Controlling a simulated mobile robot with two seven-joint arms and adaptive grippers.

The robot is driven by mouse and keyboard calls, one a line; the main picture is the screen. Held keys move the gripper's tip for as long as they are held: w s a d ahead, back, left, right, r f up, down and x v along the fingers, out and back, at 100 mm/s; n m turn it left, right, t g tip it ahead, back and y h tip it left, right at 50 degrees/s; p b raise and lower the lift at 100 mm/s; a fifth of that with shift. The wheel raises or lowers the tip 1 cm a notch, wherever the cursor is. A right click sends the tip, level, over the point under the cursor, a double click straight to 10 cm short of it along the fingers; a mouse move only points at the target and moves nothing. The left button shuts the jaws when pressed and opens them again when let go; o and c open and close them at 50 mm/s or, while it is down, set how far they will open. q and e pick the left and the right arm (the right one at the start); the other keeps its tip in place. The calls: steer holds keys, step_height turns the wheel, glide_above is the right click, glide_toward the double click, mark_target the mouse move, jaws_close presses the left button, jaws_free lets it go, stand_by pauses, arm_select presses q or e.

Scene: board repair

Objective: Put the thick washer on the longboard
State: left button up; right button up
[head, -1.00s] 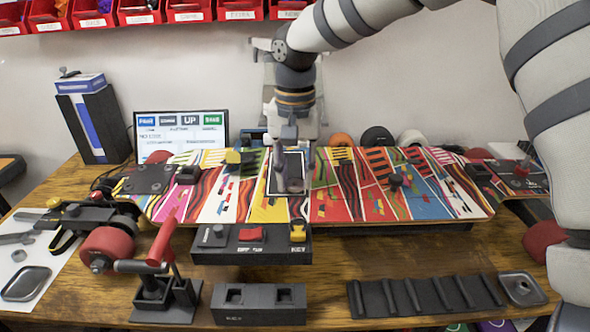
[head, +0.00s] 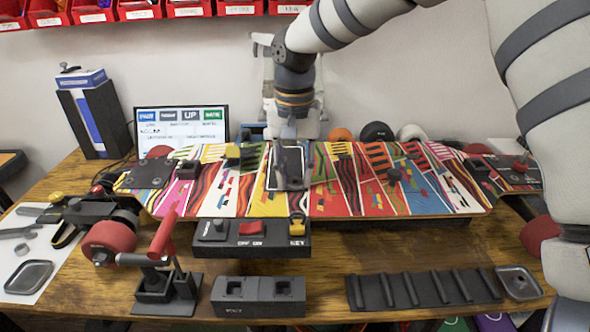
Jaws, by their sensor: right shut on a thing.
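The longboard (head: 345,185) lies across the middle of the table, with brightly coloured stripes on its upper face. My right gripper (head: 290,182) reaches down from above, over the board left of its middle. It is shut on a small grey piece, which I take to be the thick washer; the fingers hide most of it. I cannot tell whether the piece touches the board. A small grey ring (head: 22,249) lies on the white mat at the far left. My left gripper is not in view.
A switch box (head: 250,252) stands in front of the board. A red-handled clamp (head: 165,290), a dark block (head: 258,312), a ribbed rack (head: 422,292) and a metal tray (head: 518,270) stand along the front. A screen (head: 182,120) stands behind. Bare wood shows between them.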

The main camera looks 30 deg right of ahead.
steer(key=shift+f, duration=0.15)
steer(key=o, duration=1)
steer(key=shift+c, duration=0.8)
step_height(320, 180, up, 8)
steer(key=shift+f+p, duration=0.25)
steer(key=shift+p, duration=0.1)
